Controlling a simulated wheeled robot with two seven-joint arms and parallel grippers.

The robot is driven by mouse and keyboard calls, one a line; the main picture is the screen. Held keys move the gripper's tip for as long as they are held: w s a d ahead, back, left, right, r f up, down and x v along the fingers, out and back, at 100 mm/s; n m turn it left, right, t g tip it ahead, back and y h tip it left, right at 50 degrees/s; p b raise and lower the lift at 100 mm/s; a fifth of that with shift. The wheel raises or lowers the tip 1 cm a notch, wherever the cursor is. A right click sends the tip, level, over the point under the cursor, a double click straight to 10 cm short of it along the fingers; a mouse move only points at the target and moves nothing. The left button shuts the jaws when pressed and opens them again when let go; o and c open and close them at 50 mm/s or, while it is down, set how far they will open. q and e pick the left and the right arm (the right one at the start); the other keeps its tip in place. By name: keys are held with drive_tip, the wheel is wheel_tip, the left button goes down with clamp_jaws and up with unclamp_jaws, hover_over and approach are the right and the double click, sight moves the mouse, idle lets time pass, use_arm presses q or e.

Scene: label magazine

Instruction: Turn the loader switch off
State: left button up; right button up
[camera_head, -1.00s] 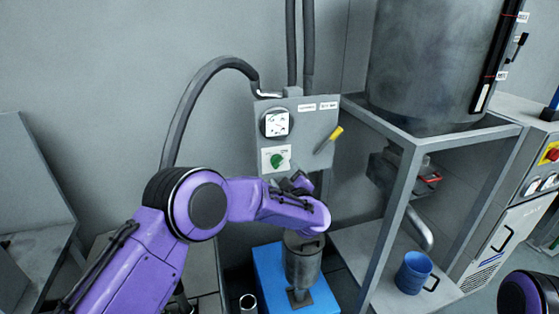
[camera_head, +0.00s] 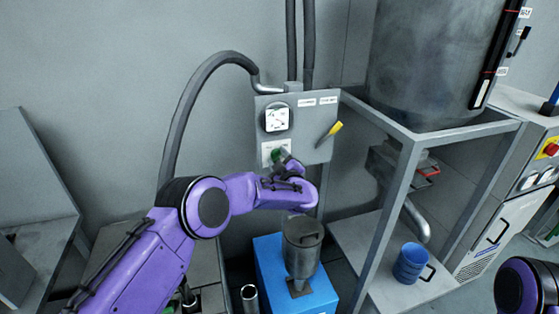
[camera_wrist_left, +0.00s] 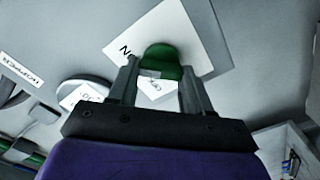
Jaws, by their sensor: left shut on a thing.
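The green knob (camera_head: 276,154) of the switch sits on a white plate on the grey control box (camera_head: 297,152). My left gripper (camera_head: 284,158) is at the knob and partly hides it in the head view. In the left wrist view the green knob (camera_wrist_left: 162,58) lies between the two fingers of my left gripper (camera_wrist_left: 160,74), which is shut on it. My right gripper is out of view.
A round gauge (camera_head: 277,118) is above the knob and a yellow-handled lever (camera_head: 332,131) is to its right. A metal canister (camera_head: 302,245) stands on a blue block (camera_head: 268,270) below. A metal frame (camera_head: 397,190) with a blue mug (camera_head: 409,265) is at right.

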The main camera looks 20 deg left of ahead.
use_arm(q)
drive_tip(key=shift+f+n+b, duration=0.2)
drive_tip(key=shift+n+b, duration=2.8)
drive_tip(key=shift+b, duration=1.3)
drive_tip(key=shift+f+n+b, duration=0.15)
drive_tip(key=shift+n+b, duration=2.85)
drive_tip(key=shift+b, duration=1.25)
drive_tip(key=shift+f+n+b, duration=0.2)
drive_tip(key=shift+n+b, duration=2.8)
drive_tip(key=shift+b, duration=1.3)
drive_tip(key=o, duration=1)
drive_tip(key=shift+r, duration=0.15)
drive_tip(key=shift+o, duration=0.2)
drive_tip(key=shift+s, duration=0.1)
